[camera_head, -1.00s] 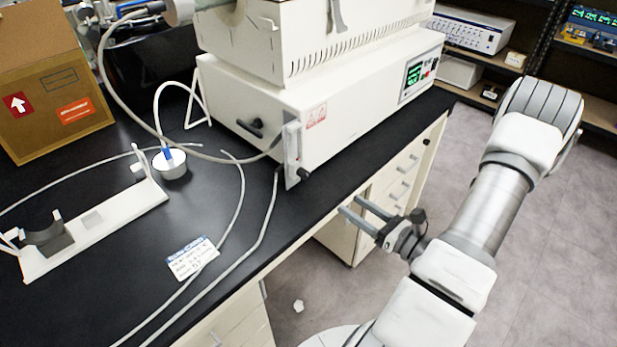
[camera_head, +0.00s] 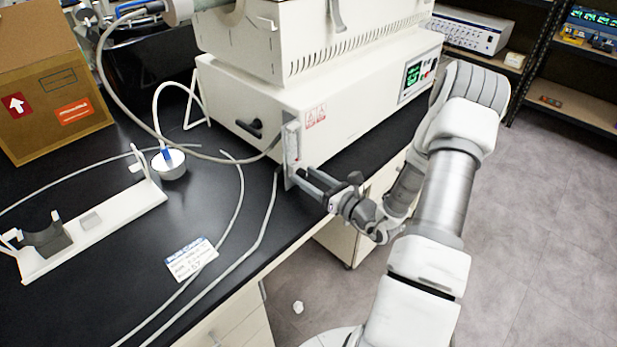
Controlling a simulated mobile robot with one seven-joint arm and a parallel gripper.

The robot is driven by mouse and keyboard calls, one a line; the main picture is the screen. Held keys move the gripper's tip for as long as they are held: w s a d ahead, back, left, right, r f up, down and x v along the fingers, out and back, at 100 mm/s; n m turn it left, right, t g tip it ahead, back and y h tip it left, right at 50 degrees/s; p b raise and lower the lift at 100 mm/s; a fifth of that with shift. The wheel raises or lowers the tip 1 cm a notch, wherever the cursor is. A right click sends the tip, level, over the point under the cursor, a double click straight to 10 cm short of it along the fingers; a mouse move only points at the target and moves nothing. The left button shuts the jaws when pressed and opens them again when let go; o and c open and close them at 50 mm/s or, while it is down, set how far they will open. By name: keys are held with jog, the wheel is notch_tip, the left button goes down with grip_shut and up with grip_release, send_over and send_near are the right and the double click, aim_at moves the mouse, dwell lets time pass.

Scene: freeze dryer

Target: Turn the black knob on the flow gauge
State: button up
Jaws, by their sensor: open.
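The flow gauge (camera_head: 291,142) is a narrow, pale upright strip on the front corner of the white furnace-like instrument (camera_head: 330,120). Its black knob is low on the gauge, where my gripper's fingers now cover the view, so I cannot make it out clearly. The fingertips overlap the knob's place in the picture. I cannot tell whether they touch the knob or stand around it.
A cardboard box (camera_head: 50,90) is at the left. Drawers are below the bench edge. Open floor lies right.

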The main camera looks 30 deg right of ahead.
jog(key=shift+c, duration=0.3)
grip_shut()
